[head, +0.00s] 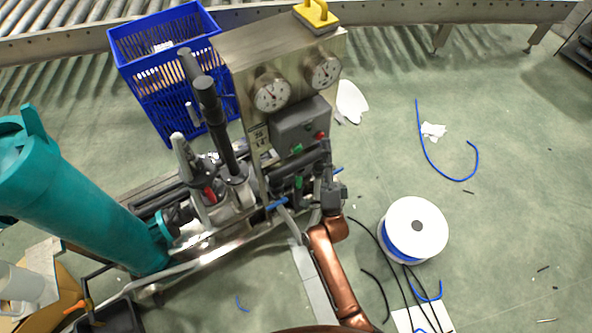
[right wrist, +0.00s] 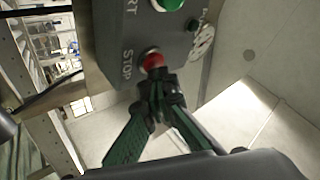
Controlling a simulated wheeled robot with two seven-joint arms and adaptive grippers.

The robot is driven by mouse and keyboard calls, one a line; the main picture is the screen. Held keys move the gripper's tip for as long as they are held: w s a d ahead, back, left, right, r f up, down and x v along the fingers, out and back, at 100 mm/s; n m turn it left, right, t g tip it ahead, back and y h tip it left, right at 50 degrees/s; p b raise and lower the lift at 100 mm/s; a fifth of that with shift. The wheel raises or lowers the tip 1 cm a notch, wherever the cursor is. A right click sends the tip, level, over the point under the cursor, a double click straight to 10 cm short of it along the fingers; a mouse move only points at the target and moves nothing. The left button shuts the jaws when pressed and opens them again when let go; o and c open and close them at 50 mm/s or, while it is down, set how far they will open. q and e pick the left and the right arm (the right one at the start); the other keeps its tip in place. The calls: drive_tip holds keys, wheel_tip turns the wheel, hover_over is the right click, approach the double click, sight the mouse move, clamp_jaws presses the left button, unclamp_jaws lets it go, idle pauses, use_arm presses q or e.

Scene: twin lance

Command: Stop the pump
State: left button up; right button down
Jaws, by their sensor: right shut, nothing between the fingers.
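A grey control box (head: 300,126) is mounted on the metal panel under two round gauges. Its red STOP button (right wrist: 153,60) shows in the right wrist view, and also in the head view (head: 321,135). A green button (right wrist: 168,4) marked with letters ending in RT sits on the same face. My right gripper (right wrist: 154,86) is shut and empty, with its fingertips right at the red button, overlapping its lower edge. I cannot tell whether they press it. In the head view the gripper's dark body is just below the box. My left gripper is not in view.
The metal panel (head: 241,47) carries a yellow handle on top. Blue crates (head: 160,70) stand behind left, and a teal cylinder (head: 75,205) stands at left. A white spool (head: 415,231) and loose cables lie on the floor at right. Dark pipes and levers crowd the panel's left.

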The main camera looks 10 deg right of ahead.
drive_tip(key=shift+s, duration=0.2)
drive_tip(key=s+p, duration=0.1)
drive_tip(key=s, duration=0.1)
drive_tip(key=s+d+p, duration=0.2)
drive_tip(key=s, duration=0.1)
drive_tip(key=shift+s, duration=0.3)
drive_tip(key=shift+d, duration=0.1)
idle(0.5)
